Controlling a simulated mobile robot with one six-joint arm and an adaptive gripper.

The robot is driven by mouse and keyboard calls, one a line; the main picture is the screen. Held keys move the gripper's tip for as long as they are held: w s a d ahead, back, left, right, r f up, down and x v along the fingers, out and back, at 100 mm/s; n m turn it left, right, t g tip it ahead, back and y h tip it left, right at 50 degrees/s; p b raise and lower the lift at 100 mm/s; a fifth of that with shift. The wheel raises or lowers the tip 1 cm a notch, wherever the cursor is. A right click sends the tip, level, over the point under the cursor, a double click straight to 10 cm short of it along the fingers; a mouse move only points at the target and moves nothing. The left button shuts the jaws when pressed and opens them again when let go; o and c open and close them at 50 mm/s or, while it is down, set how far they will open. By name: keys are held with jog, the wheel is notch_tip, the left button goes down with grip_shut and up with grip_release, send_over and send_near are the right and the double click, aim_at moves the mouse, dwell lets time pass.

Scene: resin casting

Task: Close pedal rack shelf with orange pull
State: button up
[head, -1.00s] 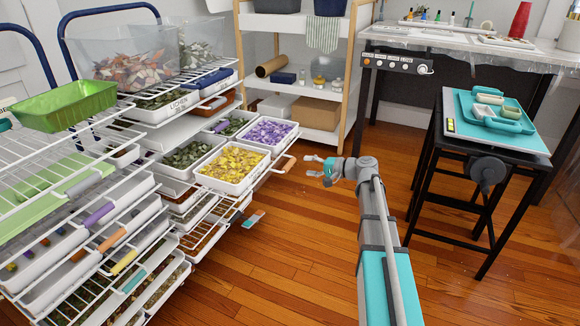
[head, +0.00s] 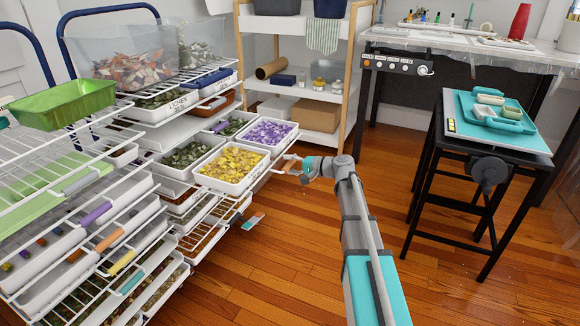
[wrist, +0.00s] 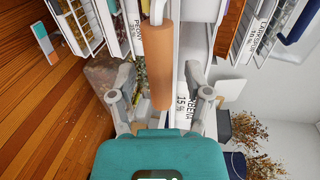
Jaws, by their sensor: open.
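The orange pull (head: 284,162) is on the front of a shelf of the petal rack that stands pulled out to the right. That shelf carries a tray of yellow petals (head: 232,165) and a tray of purple petals (head: 266,133). My gripper (head: 290,167) is open at the pull. In the wrist view the orange pull (wrist: 158,65) lies between the spread fingers of my gripper (wrist: 160,88), with a gap visible on each side. Whether a finger touches it I cannot tell.
Another rack (head: 60,225) with coloured pulls stands at the left, a green tray (head: 62,105) on top. A wooden shelf unit (head: 348,75) is behind. A black stool (head: 440,160) with a teal tray stands right. The wooden floor (head: 300,270) in front is clear.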

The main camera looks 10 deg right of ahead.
jog(key=shift+a, duration=0.1)
grip_shut()
dwell(0.4)
jog(key=shift+w, duration=0.2)
